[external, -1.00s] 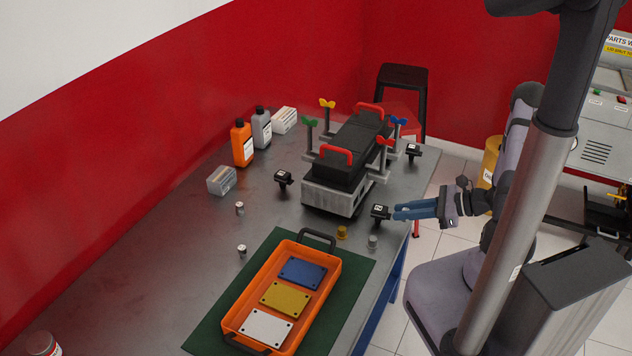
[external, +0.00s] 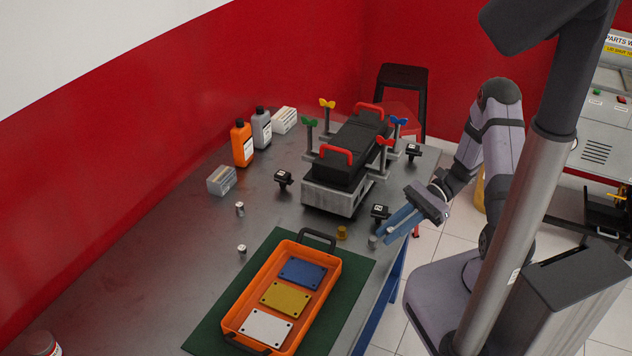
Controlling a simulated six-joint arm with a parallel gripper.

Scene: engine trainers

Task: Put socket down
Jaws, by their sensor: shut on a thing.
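A small silver socket (external: 373,242) is at the right edge of the metal table, beside a brass-coloured socket (external: 342,232). My gripper (external: 386,240) reaches in from the right with its blue fingers angled down. Its fingertips are shut on the silver socket. The socket is at or very near the table top; I cannot tell whether it touches. Two other small silver sockets stand to the left, one farther back (external: 240,208) and one nearer (external: 242,250).
A black labelled part (external: 380,212) stands just behind my fingers. The engine block (external: 335,198) with coloured handles is behind the sockets. An orange tray (external: 232,308) with blue, yellow and white plates lies on a green mat (external: 207,335). The left table area is mostly clear.

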